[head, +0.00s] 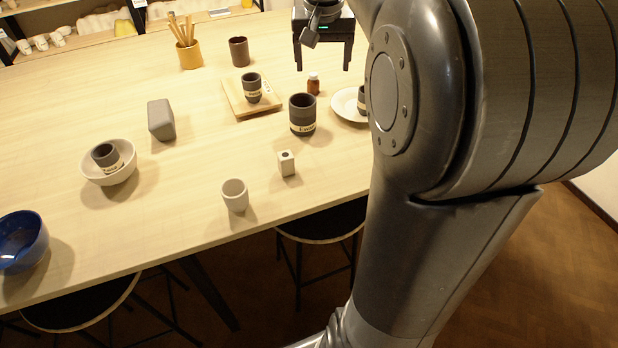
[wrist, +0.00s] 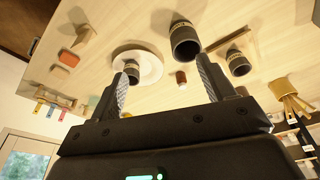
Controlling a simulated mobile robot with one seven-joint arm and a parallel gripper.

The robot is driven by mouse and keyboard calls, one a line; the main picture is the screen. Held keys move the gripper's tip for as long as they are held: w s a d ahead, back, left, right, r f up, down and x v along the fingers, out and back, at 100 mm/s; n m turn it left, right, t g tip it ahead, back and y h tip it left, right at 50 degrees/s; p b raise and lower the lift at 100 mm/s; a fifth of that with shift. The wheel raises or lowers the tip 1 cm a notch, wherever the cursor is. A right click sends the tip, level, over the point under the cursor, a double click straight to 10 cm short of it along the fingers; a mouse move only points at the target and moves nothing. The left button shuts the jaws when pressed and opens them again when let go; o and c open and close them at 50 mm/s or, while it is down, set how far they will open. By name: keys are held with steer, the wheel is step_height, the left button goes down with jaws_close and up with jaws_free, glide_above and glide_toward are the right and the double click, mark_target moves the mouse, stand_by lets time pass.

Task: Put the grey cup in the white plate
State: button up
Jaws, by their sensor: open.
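The white plate (head: 342,107) lies right of centre in the head view, its right side hidden by my arm. A dark grey labelled cup (head: 362,101) stands on it, partly hidden. The wrist view also shows the plate (wrist: 150,63). Other dark grey labelled cups are a tall one (head: 302,115) left of the plate, one (head: 252,88) on a wooden board and one (head: 105,155) in a pale bowl. A plain light grey cup (head: 235,195) stands near the front edge. My gripper (head: 323,66) is open and empty, above the table behind the plate.
The wooden board (head: 238,100), pale bowl (head: 122,174), grey block (head: 161,120), small pale box (head: 286,164) and blue bowl (head: 22,243) are also on the table. Clear tabletop lies at centre left.

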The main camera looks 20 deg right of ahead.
steer(key=s+a+f+n+t, duration=0.1)
steer(key=s+a+f, duration=0.1)
steer(key=s+a, duration=0.2)
steer(key=s+a+f+n+t, duration=0.1)
steer(key=s+a+f+n, duration=0.1)
steer(key=s, duration=0.9)
steer(key=s+a+f+n+t+y, duration=0.1)
steer(key=s+a+f, duration=0.3)
steer(key=s+a, duration=0.2)
steer(key=shift+s+f+n, duration=0.2)
steer(key=shift+s+n, duration=0.1)
steer(key=shift+s, duration=0.35)
